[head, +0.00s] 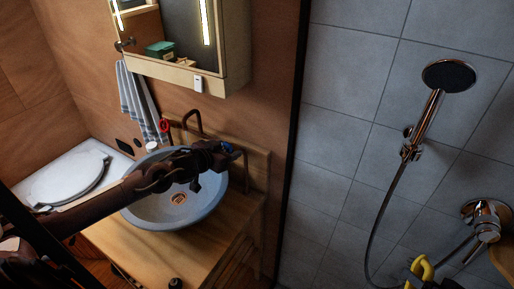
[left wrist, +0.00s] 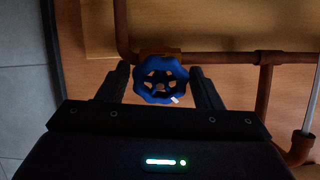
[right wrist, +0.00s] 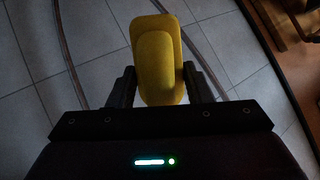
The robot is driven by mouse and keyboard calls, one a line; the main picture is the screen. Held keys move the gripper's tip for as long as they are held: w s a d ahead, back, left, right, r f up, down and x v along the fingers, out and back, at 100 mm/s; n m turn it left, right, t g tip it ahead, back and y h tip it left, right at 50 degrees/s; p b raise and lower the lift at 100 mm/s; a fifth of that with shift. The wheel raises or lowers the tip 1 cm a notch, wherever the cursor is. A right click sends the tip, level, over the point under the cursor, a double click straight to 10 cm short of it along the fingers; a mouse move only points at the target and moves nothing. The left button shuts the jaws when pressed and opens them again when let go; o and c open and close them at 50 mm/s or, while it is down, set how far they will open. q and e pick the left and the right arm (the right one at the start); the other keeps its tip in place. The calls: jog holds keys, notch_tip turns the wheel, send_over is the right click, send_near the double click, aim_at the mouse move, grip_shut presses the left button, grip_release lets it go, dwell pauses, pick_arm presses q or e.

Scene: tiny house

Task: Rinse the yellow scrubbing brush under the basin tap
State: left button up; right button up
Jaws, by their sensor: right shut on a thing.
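The yellow scrubbing brush (right wrist: 157,60) is between the fingers of my right gripper (right wrist: 160,88), which is shut on it. The brush also shows at the lower right of the head view (head: 427,270), away from the basin. The grey-blue basin (head: 150,217) stands on a wooden counter, partly hidden by my left arm. The dark curved tap (head: 190,113) rises behind it, with no water visible. My left gripper (left wrist: 162,85) is open, its fingers either side of the blue valve wheel (left wrist: 160,62). The wheel also shows in the head view (head: 227,146). A red valve wheel (head: 164,125) is left of the tap.
A mirror cabinet (head: 235,50) hangs above the basin. A toilet (head: 70,178) is at the left, with a striped towel (head: 137,98) above. A dark upright edge (head: 293,130) separates the basin from the tiled shower, where a hose and hand shower (head: 449,76) hang.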

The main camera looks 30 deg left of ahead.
pick_arm(q)
jog(key=c, duration=0.6)
jog(key=shift+c, duration=0.2)
jog(key=shift+m, duration=0.4)
jog(key=m, duration=0.3)
jog(key=shift+m+b, duration=0.3)
jog(key=shift+b, duration=0.05)
pick_arm(e)
jog(key=shift+f, duration=0.35)
pick_arm(q)
jog(key=shift+m+b, duration=0.4)
jog(key=shift+m, duration=1.2)
pick_arm(e)
jog(key=shift+f, duration=0.4)
pick_arm(q)
jog(key=o, duration=1)
jog(key=shift+s, duration=0.1)
